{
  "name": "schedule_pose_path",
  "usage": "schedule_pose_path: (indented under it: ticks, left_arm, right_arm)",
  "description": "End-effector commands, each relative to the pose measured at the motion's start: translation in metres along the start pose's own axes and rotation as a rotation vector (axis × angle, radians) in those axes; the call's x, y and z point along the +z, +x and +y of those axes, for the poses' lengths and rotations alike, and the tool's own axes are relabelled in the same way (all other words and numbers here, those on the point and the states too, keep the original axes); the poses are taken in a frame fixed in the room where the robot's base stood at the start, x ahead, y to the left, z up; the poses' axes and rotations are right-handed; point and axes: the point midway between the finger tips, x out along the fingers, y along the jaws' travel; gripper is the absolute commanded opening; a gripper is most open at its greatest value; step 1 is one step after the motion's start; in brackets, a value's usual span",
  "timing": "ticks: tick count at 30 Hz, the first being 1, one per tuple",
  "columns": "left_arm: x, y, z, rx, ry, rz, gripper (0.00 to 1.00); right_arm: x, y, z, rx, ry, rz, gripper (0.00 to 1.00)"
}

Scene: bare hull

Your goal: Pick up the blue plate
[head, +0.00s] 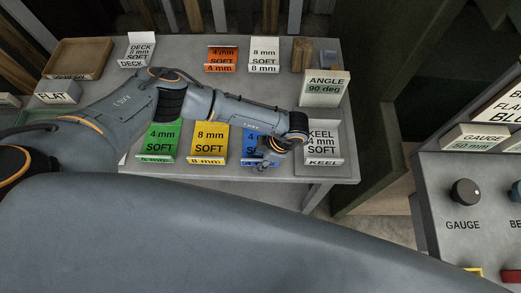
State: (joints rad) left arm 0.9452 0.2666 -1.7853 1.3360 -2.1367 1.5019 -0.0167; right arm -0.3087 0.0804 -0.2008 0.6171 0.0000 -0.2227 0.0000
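The blue plate (248,142), marked "4" and "S" where its print shows, stands in the front row of the grey table, between the yellow plate and the white KEEL plate. My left arm reaches across from the left, and my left gripper (265,163) is at the lower front of the blue plate. The wrist and gripper cover the plate's right part. The fingers are small and dark, so I cannot tell whether they touch or grip it. My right gripper is not in view.
The yellow plate (208,138) and green plate (161,137) stand to the left, the white KEEL plate (322,140) close to the right. Behind are an orange plate (221,55), a white plate (264,54) and the ANGLE sign (325,85). A control panel (470,205) is at right.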

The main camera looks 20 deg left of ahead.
Motion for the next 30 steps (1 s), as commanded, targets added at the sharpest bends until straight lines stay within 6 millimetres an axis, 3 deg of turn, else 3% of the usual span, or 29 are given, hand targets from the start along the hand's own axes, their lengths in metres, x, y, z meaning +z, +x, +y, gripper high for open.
schedule_pose_path:
  ticks: [2, 7, 23, 30]
  left_arm:
    - [0.000, 0.000, 0.000, 0.000, 0.000, 0.000, 0.33]
    - [0.000, 0.000, 0.000, 0.000, 0.000, 0.000, 0.00]
    - [-0.001, -0.003, 0.001, 0.001, 0.000, -0.001, 0.00]
    - [-0.008, -0.022, 0.002, 0.004, 0.001, -0.005, 0.00]
  right_arm:
    - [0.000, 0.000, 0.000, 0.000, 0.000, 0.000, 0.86]
    - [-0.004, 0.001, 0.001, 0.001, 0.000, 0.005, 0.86]
    - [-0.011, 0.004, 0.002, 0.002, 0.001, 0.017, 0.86]
    - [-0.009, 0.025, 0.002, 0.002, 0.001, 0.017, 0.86]
